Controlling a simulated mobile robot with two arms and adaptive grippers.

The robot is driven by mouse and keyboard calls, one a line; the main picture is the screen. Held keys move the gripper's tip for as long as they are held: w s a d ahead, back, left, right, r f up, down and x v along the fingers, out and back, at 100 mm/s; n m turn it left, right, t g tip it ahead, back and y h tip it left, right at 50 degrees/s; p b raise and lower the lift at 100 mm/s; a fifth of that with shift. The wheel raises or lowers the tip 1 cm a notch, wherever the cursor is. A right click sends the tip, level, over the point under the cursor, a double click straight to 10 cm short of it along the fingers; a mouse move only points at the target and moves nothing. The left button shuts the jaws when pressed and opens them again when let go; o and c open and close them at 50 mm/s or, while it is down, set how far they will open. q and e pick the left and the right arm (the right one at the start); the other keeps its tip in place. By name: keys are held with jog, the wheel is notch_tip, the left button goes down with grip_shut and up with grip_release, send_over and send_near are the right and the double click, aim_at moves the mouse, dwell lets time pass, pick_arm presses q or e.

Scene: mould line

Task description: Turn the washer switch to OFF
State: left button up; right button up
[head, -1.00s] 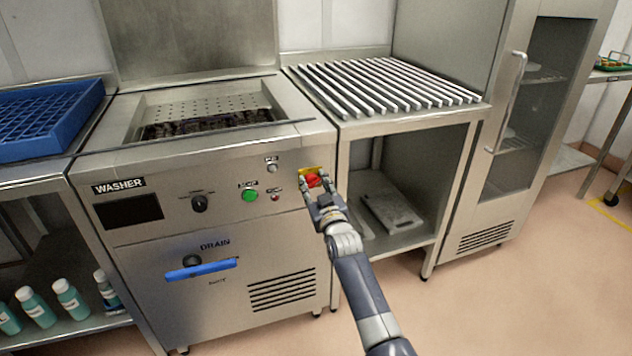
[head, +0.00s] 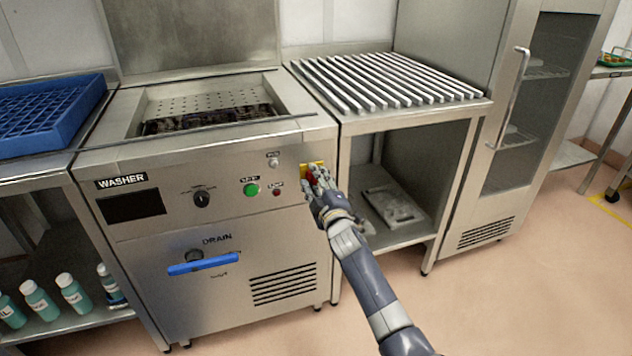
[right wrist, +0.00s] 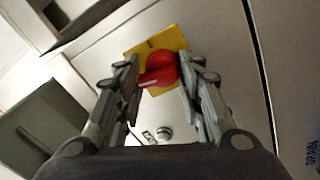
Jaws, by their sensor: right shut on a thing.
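The washer (head: 130,255) is a steel unit with a black display and the label WASHER. Its red rotary switch (head: 311,175) sits on a yellow plate (head: 304,169) at the right end of the front panel. My right gripper (head: 313,183) is shut on the switch and partly hides it in the head view. In the right wrist view the red knob (right wrist: 160,68) lies between the two fingers, with the yellow plate (right wrist: 172,38) behind it. A pale mark shows on the knob's handle; the plate's lettering is too small to read. My left gripper is not in view.
Close to the switch are a green button (head: 251,189), a small red button (head: 277,192) and a black knob (head: 201,199). A blue drain handle (head: 203,264) is lower down. A slatted steel table (head: 440,114) stands right of the washer, a blue rack (head: 45,145) left.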

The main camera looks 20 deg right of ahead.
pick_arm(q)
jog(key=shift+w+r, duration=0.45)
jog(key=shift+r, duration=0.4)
pick_arm(e)
jog(key=shift+s+a+f+n, duration=0.1)
jog(key=shift+f+n, duration=0.2)
jog(key=shift+n, duration=0.45)
jog(key=shift+a+f+n, duration=0.1)
jog(key=shift+f+n, duration=0.15)
jog(key=shift+n, duration=0.5)
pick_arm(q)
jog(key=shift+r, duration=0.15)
pick_arm(e)
jog(key=shift+d, duration=0.1)
jog(key=o, duration=1)
jog(key=shift+c, duration=0.2)
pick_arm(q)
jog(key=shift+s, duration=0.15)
pick_arm(e)
jog(key=shift+r, duration=0.3)
jog(key=s, duration=1.1)
jog(key=shift+s+d+f, duration=0.25)
jog(key=shift+s+f, duration=0.15)
jog(key=shift+f, duration=0.1)
